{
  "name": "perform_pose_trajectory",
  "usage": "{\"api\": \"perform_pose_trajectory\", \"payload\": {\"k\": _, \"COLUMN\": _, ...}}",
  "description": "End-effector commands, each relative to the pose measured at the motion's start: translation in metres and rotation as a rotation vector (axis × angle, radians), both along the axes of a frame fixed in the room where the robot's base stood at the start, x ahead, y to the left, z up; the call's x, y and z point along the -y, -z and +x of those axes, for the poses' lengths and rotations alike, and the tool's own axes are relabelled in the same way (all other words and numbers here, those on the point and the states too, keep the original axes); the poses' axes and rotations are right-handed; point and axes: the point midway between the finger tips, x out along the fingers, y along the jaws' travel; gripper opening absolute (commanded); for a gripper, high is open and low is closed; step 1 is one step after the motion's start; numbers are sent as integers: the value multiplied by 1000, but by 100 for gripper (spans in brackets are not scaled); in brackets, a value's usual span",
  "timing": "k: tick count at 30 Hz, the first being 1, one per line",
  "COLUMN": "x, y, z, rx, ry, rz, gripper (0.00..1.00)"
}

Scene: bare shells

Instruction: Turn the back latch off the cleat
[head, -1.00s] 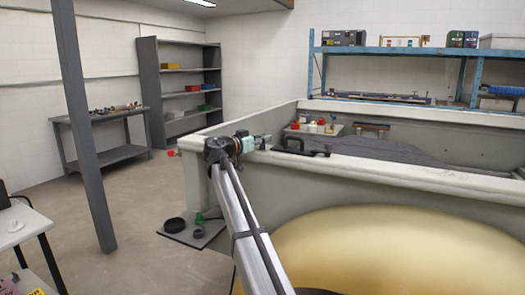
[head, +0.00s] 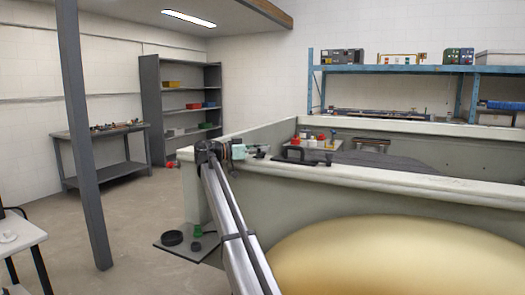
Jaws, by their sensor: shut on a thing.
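My gripper (head: 259,152) is small in the head view, at the end of my arm, low over the tub's near rim close to its left corner. Its fingers are shut, but the grip itself is too small to make out. A black handle-like fitting (head: 292,155) lies on the rim just right of the fingers and appears to be the back latch. I cannot make out a separate cleat, nor whether the latch is still on it. The pale grey-green tub (head: 400,182) has a thick rim.
A large golden dome (head: 385,255) fills the front right below the rim. A tray with red and white items (head: 318,144) stands inside the tub. A grey post (head: 82,150) is at left. The floor between the post and tub is mostly clear.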

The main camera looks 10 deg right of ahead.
Motion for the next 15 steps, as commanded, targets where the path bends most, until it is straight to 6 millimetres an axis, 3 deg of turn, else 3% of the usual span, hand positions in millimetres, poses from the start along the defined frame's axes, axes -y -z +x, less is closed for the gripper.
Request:
{"api": "perform_pose_trajectory", "payload": {"k": 6, "x": 0, "y": 2, "z": -1, "rx": -2, "ry": 1, "rz": 3, "gripper": 0}}
{"api": "perform_pose_trajectory", "payload": {"k": 7, "x": 0, "y": 2, "z": -1, "rx": -2, "ry": 1, "rz": 3, "gripper": 38}}
{"api": "perform_pose_trajectory", "payload": {"k": 8, "x": 0, "y": 2, "z": -1, "rx": -2, "ry": 1, "rz": 3, "gripper": 48}}
{"api": "perform_pose_trajectory", "payload": {"k": 9, "x": 0, "y": 2, "z": -1, "rx": -2, "ry": 1, "rz": 2, "gripper": 53}}
{"api": "perform_pose_trajectory", "payload": {"k": 15, "x": 0, "y": 1, "z": -1, "rx": -1, "ry": 0, "rz": 1, "gripper": 53}}
